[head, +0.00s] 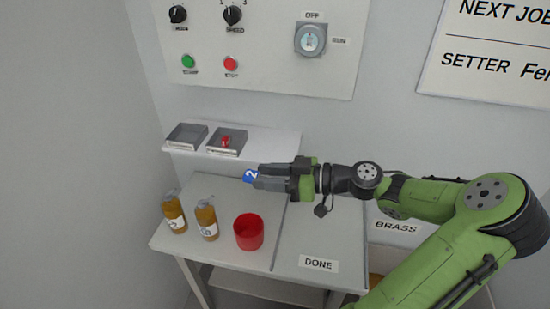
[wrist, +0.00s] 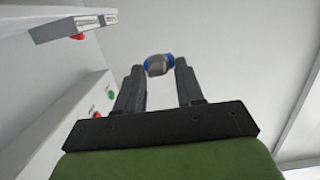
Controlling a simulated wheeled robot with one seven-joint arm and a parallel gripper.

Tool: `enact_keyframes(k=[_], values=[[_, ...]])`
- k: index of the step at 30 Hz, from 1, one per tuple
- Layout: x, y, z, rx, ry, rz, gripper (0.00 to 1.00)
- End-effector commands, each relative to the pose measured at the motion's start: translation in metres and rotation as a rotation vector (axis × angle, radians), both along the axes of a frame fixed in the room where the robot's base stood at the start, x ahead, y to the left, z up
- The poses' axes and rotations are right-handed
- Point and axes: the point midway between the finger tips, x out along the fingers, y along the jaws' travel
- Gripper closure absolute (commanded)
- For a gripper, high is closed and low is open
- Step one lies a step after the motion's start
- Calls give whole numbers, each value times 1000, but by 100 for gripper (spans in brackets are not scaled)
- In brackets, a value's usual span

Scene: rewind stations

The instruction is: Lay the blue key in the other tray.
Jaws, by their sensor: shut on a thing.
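A blue key (head: 249,176) with a white mark is between the fingertips of my gripper (head: 262,177). In the wrist view the blue key (wrist: 158,65) shows between the two fingers, with a grey part in its middle. My gripper is shut on it and holds it above the table, in front of the shelf. Two grey trays stand side by side on the white shelf. The left tray (head: 187,136) looks empty. The right tray (head: 227,142) has a small red thing (head: 226,141) in it. The tray labels are too small to read.
Two amber bottles (head: 174,212) (head: 207,221) and a red cup (head: 249,232) stand on the table (head: 190,240) below my gripper. A panel marked DONE (head: 318,263) is at right. The control panel (head: 270,45) with knobs and buttons is on the wall above the shelf.

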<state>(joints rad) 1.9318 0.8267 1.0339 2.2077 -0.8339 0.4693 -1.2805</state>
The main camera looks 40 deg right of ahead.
Motion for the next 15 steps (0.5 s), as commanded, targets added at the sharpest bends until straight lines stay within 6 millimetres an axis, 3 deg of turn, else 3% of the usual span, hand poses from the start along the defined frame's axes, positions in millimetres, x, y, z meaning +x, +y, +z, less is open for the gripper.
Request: enact_keyframes(k=[10,13,15], values=[[-7,11,0,1,-2,3,92],[4,18,-10,4,0,28,92],[19,28,-27,7,2,62,92]])
